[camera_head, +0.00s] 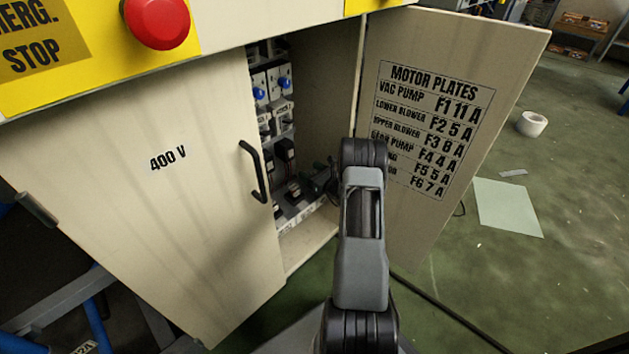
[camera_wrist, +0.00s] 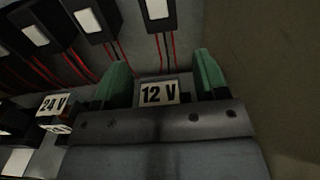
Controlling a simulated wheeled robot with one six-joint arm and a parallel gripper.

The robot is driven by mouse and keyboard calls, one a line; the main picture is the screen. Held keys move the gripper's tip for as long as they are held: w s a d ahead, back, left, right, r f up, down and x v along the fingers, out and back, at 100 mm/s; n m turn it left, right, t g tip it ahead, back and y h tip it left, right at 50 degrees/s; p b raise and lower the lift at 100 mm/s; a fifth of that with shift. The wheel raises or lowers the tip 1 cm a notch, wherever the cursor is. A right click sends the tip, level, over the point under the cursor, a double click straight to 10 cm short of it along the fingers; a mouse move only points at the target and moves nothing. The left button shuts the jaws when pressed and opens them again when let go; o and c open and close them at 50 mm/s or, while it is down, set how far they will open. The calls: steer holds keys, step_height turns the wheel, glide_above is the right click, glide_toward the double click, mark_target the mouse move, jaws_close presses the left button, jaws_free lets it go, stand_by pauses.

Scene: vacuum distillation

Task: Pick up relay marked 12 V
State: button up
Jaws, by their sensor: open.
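The label reading 12 V (camera_wrist: 158,93) shows in the wrist view between my gripper's two green fingers. It marks a small block whose lower part is hidden behind my gripper's dark body. My gripper (camera_wrist: 160,68) is open, with one finger at each side of the label and a gap visible on both sides. I cannot tell whether either finger touches the block. In the head view my gripper (camera_head: 322,178) reaches into the open cabinet, partly hidden by my arm. The 12 V label cannot be read there.
A block marked 24 V (camera_wrist: 52,105) stands left of my gripper. Several dark blocks with white faces (camera_wrist: 90,20) and red wires line the panel. The open cabinet door (camera_head: 490,110) stands right of my arm; the 400 V door (camera_head: 150,220) is on the left.

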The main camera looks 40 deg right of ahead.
steer(key=c, duration=1)
steer(key=shift+r, duration=0.15)
